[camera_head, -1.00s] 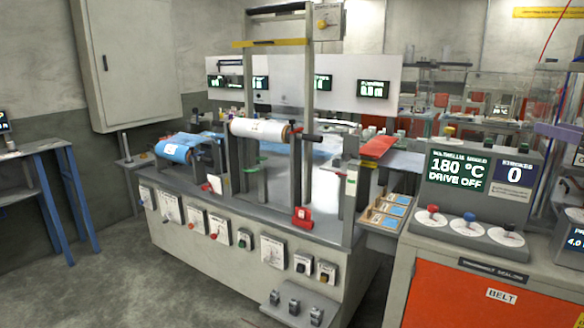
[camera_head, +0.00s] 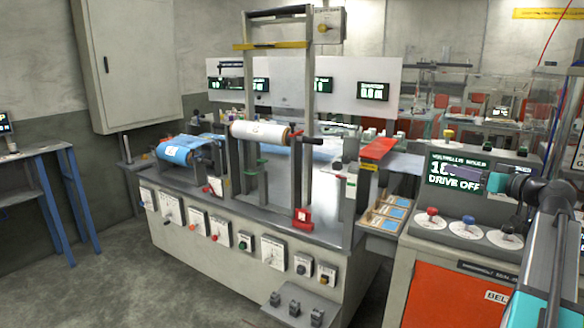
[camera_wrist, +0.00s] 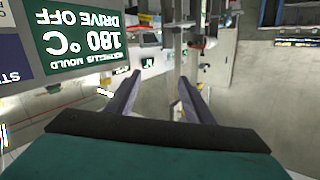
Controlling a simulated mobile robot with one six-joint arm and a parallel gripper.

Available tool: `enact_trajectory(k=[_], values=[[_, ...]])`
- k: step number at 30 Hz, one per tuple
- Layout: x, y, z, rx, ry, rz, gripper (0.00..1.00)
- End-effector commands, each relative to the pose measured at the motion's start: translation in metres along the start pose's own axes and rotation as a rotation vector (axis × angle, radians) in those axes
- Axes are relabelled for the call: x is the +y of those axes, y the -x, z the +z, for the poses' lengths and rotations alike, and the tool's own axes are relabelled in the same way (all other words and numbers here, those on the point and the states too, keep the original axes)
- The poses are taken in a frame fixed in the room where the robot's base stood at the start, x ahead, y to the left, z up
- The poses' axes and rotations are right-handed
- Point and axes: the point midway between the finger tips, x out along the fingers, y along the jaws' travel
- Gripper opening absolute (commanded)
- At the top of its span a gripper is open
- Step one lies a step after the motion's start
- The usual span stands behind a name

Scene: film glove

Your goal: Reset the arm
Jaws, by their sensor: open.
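My gripper (camera_wrist: 158,82) shows in the wrist view with its two dark fingers apart and nothing between them. In the head view my gripper (camera_head: 488,178) is at the right, in front of the dark display (camera_head: 455,180) that reads DRIVE OFF, and hides part of its temperature number. My arm comes in from the right edge. The same display (camera_wrist: 85,35) is upside down at the upper left of the wrist view and reads 180 °C.
A grey machine bench (camera_head: 230,240) with a white roll (camera_head: 260,132) and a blue roll (camera_head: 180,150) fills the middle. A console with red, blue and white knobs (camera_head: 468,229) stands below my gripper. Open floor (camera_head: 120,270) lies at the left.

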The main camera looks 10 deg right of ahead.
Motion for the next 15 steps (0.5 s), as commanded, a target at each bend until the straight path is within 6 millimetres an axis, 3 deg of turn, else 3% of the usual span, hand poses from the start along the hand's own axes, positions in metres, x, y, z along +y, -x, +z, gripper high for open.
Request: enact_trajectory(k=[6, 15], values=[[-0.027, -0.062, 0.079, -0.089, -0.061, -0.073, 0.48], [-0.075, -0.126, 0.193, -0.235, -0.126, -0.155, 0.48]])
